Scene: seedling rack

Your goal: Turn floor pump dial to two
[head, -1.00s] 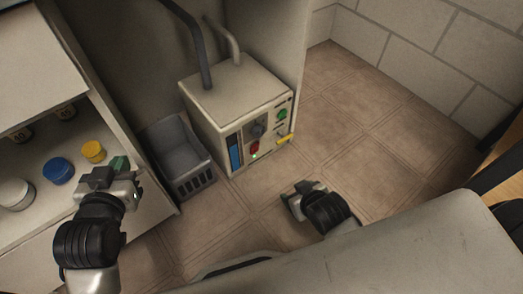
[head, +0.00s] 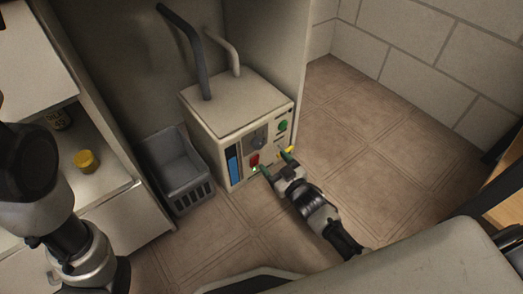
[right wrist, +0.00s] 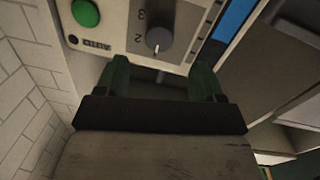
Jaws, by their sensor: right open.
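The floor pump (head: 235,105) is a cream box with hoses on top, standing on the floor. Its grey dial (head: 258,141) sits on the front panel and also shows in the right wrist view (right wrist: 160,37). There, a white line on the dial points toward the bottom of the picture, and the printed 2 and 3 lie to its left. My right gripper (head: 275,163) is open in front of the panel's lower part. In the right wrist view its green fingers (right wrist: 162,80) stand apart, below the dial, with nothing between them. My left gripper is out of view; only its arm shows.
The panel carries a green button (head: 282,126), a red button (head: 254,158) and a yellow part (head: 288,150) close to my right gripper. A grey basket (head: 178,170) stands left of the pump. A shelf with a yellow-capped jar (head: 86,161) is further left. Tiled floor (head: 370,140) is free at right.

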